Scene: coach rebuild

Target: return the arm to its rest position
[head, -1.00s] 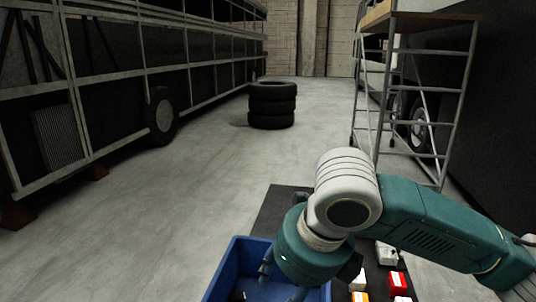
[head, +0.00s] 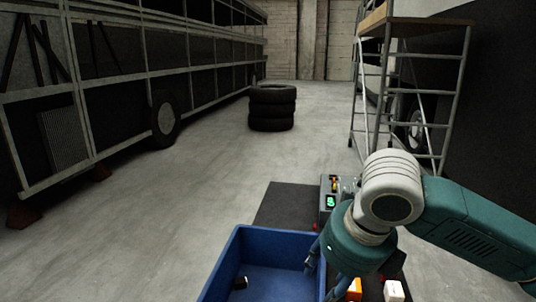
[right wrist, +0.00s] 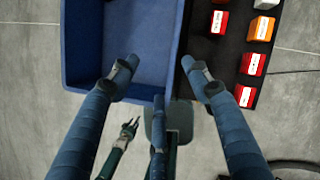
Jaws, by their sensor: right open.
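My right arm (head: 470,225) reaches in from the right in the head view. Its gripper (head: 328,277) points down at the right wall of the blue bin (head: 226,262). In the right wrist view my right gripper (right wrist: 160,66) has its fingers spread, with nothing between them. One finger is over the bin (right wrist: 78,85) and one is over the dark mat (right wrist: 233,55) beside it. My left gripper (right wrist: 130,128) shows small and low in the right wrist view, its fingers apart and empty. The head view does not show it.
Red (right wrist: 253,64), orange (right wrist: 262,29) and white boxes lie on the mat. A device with a green display (head: 330,202) stands behind. Stacked tyres (head: 272,107) and scaffolding (head: 446,115) stand farther back. Open floor lies between.

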